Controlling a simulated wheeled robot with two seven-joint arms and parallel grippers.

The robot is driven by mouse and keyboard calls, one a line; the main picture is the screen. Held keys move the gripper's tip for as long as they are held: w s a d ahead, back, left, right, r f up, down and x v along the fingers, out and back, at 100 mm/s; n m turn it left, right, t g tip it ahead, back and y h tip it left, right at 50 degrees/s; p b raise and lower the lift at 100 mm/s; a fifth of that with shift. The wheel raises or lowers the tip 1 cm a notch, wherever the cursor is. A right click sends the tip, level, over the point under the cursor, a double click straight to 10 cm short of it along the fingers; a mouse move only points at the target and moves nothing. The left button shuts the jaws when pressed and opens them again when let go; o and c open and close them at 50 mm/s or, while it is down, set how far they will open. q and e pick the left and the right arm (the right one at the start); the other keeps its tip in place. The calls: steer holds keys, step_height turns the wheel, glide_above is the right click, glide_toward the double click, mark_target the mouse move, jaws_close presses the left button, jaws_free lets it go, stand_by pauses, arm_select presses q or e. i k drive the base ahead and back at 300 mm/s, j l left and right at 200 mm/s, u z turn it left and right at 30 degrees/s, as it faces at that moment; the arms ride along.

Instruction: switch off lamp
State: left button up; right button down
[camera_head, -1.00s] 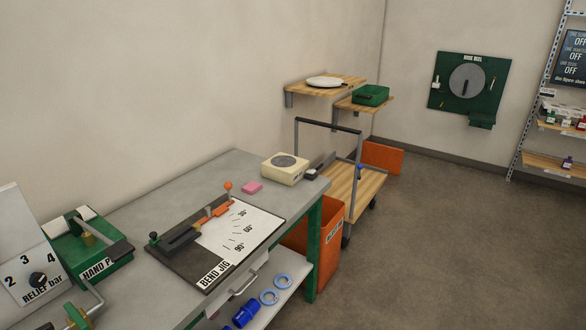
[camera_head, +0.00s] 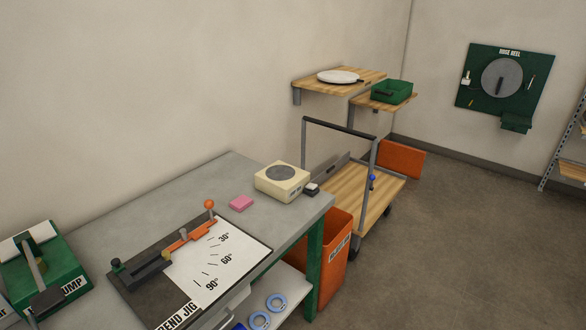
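I cannot make out a lamp in this view. A cream box with a round grey top (camera_head: 282,181) sits at the far right end of the grey workbench (camera_head: 150,213); I cannot tell what it is. A small dark block with a pale top (camera_head: 312,189) lies just right of it. Neither of my grippers is in view.
On the bench are a bend jig (camera_head: 190,262), a pink block (camera_head: 241,203) and a green hand pump (camera_head: 45,265). An orange bin (camera_head: 335,262) and a cart (camera_head: 352,195) stand beyond its right end. Two wall shelves (camera_head: 335,84) hang behind. Floor at right is clear.

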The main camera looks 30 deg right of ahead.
mark_target(310, 186)
steer(key=i+l, duration=0.15)
steer(key=l, duration=0.25)
steer(key=i+l, duration=0.15)
steer(key=l, duration=0.25)
steer(key=i+l+u, duration=0.1)
steer(key=l, duration=0.3)
steer(key=i+l, duration=0.2)
steer(key=l, duration=0.2)
steer(key=i+l, duration=0.15)
steer(key=l, duration=0.25)
steer(key=u, duration=0.05)
